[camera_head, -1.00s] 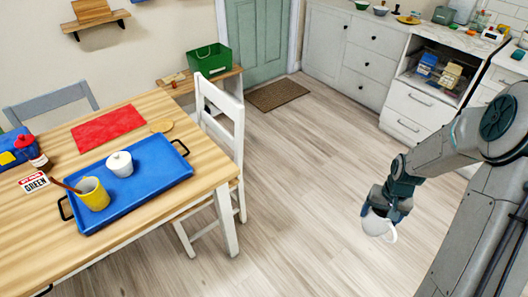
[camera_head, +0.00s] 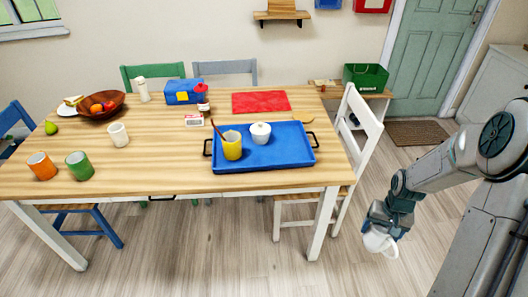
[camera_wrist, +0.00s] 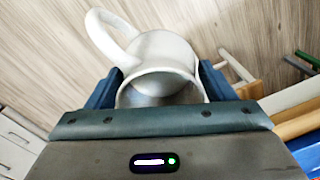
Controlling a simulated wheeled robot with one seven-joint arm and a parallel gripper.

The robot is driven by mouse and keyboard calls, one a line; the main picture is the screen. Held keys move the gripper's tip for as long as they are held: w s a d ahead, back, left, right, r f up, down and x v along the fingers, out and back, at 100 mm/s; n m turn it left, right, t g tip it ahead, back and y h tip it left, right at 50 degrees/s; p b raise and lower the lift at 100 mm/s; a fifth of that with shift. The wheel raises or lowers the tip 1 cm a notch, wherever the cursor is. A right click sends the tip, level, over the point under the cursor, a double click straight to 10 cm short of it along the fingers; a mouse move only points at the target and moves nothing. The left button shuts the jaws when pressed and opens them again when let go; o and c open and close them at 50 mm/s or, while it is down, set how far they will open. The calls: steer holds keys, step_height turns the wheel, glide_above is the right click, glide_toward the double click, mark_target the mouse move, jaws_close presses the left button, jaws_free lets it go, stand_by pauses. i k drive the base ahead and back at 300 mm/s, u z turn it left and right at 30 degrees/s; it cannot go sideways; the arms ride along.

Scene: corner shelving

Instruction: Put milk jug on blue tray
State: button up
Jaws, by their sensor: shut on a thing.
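The white milk jug (camera_head: 380,243) is held in my gripper (camera_head: 384,222), at the right in the head view, over bare floor and away from the table. In the wrist view the jug (camera_wrist: 165,65) sits between the two fingers (camera_wrist: 160,92), its open mouth facing the camera and its handle toward the upper left. The blue tray (camera_head: 280,157) lies on the wooden table near its right end. On the tray stand a yellow mug (camera_head: 232,146) with a brown stick in it and a white lidded pot (camera_head: 260,133). The tray's right part is bare.
A white chair (camera_head: 361,128) stands at the table's right end, between my gripper and the tray. A red mat (camera_head: 261,101) lies behind the tray. Cups, a fruit bowl (camera_head: 101,103) and a blue box (camera_head: 183,92) occupy the table's left and back.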

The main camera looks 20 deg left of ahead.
mark_target(292, 153)
steer(key=u, duration=0.85)
steer(key=i, duration=0.1)
